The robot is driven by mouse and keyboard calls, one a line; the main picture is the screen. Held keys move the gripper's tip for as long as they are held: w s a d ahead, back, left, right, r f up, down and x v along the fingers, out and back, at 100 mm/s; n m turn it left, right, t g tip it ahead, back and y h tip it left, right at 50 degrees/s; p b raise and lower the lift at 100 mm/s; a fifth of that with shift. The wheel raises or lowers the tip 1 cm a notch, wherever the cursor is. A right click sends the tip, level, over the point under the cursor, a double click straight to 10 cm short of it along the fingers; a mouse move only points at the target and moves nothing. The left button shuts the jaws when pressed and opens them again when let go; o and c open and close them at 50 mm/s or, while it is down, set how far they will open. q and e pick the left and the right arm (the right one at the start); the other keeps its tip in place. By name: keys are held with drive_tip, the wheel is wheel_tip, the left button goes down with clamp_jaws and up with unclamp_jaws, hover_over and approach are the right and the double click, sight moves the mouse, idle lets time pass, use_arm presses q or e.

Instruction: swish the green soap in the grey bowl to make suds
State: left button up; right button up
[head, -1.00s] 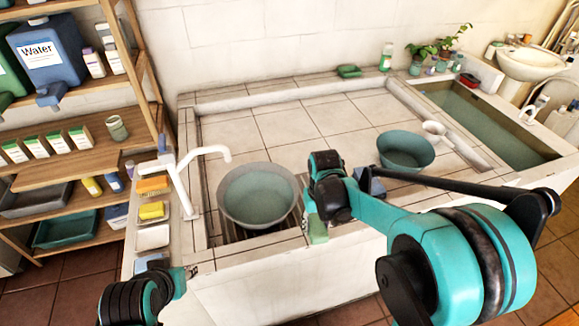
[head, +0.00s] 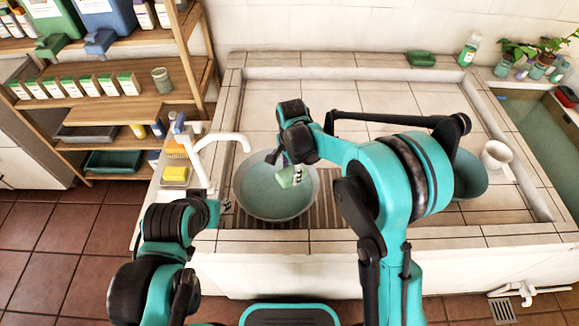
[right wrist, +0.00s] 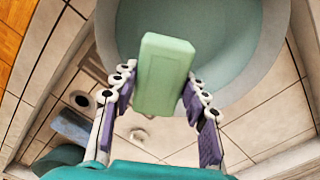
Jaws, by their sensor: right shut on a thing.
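The grey bowl (head: 243,184) stands on the slatted drain at the front of the tiled basin, with pale blue-green water in it. My right gripper (head: 297,173) is shut on the green soap (head: 286,178), a pale block, over the right part of the bowl. In the right wrist view, the soap (right wrist: 165,72) sticks out from between the fingers (right wrist: 158,100) across the bowl's rim (right wrist: 272,62). I cannot tell whether the soap touches the water. My left gripper (head: 226,207) is small and partly hidden beside the bowl's left; its jaws are unclear.
A white tap (head: 215,140) stands left of the bowl, with a yellow sponge (head: 176,173) on the ledge. A teal bowl (head: 470,176) is partly behind my right arm, near a white cup (head: 496,156). The back of the basin is mostly clear.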

drive_tip(key=shift+a, duration=0.35)
drive_tip(key=shift+d+f+b, duration=0.1)
drive_tip(key=shift+f+b, duration=0.35)
drive_tip(key=shift+f, duration=0.25)
drive_tip(key=b, duration=0.8)
hover_over(289, 202)
wheel_tip(289, 202, down, 11)
drive_tip(key=shift+f, duration=0.1)
